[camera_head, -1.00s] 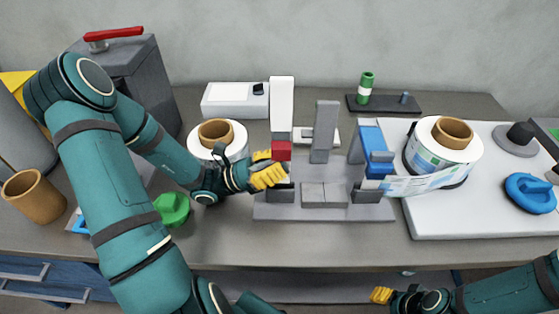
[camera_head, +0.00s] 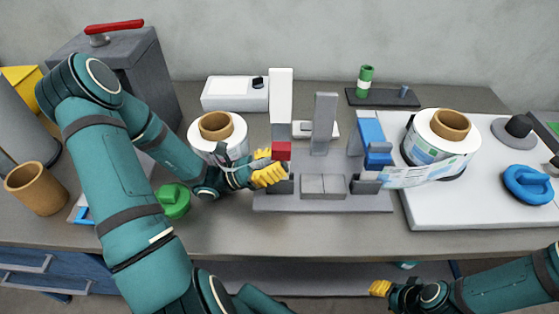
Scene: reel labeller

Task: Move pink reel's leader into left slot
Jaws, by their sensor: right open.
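No reel in view looks clearly pink. A white reel (camera_head: 217,126) with a brown core stands at the left, partly behind my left arm. A second reel (camera_head: 441,145) with blue and green labels stands on the right. Its printed leader (camera_head: 405,176) runs left to the blue clamp (camera_head: 374,140) of the grey fixture (camera_head: 320,201). The fixture's left side has a white post with a red block (camera_head: 281,151). My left gripper (camera_head: 269,174) has its yellow fingers just below and left of this block; its jaw gap is unclear. My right gripper (camera_head: 380,288) is open at the lower edge, away from the fixture.
A white board (camera_head: 450,217) under the right reel holds a blue ring-shaped part (camera_head: 528,185). A green knob-like object (camera_head: 173,201) and a brown cup (camera_head: 36,187) are near my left arm. The table front below the fixture is clear.

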